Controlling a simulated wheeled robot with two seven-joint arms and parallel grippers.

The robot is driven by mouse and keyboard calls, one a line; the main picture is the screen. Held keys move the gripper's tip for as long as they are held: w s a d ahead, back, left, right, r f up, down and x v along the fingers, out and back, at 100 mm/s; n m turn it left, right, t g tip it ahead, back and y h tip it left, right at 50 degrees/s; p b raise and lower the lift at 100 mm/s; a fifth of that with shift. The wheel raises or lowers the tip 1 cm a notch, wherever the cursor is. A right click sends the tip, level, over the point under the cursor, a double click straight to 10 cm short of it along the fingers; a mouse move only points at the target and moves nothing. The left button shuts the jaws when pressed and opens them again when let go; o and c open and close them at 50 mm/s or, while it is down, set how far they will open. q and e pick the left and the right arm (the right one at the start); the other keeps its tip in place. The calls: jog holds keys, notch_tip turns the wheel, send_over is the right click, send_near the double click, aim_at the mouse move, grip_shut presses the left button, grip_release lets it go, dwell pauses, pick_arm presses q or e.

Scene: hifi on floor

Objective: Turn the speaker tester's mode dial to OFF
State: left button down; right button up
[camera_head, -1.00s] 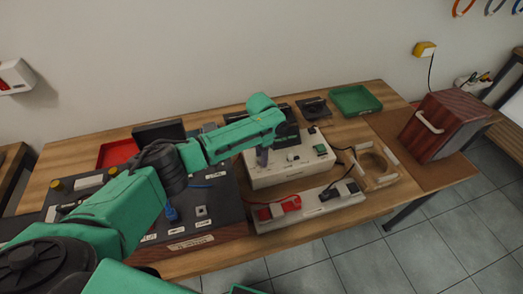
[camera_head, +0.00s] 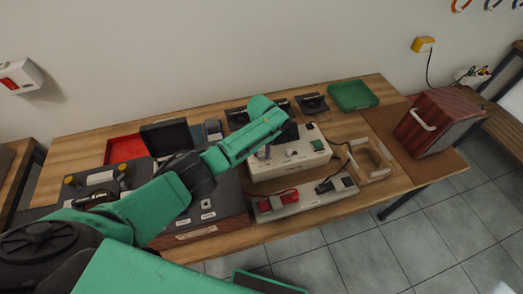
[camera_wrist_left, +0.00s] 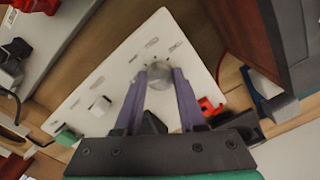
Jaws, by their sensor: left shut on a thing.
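The speaker tester is a white box (camera_head: 290,171) with knobs and a green part on its top, on the wooden table in the head view. Its white panel (camera_wrist_left: 118,72) also fills the middle of the left wrist view. My left gripper (camera_wrist_left: 160,80) has its two purple-grey fingers on either side of a round grey dial (camera_wrist_left: 160,70) and is shut on it. In the head view the left gripper (camera_head: 266,152) reaches down onto the left part of the tester top, and my arm hides the dial. The dial's pointer and labels cannot be read. My right gripper is out of view.
A power strip (camera_head: 290,207) with red and black plugs lies in front of the tester. A wooden frame (camera_head: 379,168) and a reddish speaker cabinet (camera_head: 440,120) stand to the right. A green tray (camera_head: 353,96) is at the back, a red tray (camera_head: 122,149) at the left.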

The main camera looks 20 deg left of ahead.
aim_at(261, 154)
pick_arm(q)
jog(key=shift+w+r+n, duration=0.1)
jog(key=shift+w+n, duration=0.05)
jog(key=shift+n, duration=0.15)
jog(key=shift+c, duration=2.4)
grip_release()
jog(key=shift+r, duration=0.1)
notch_tip(261, 154, up, 14)
jog(key=shift+r+b, duration=0.15)
jog(key=shift+b, duration=0.15)
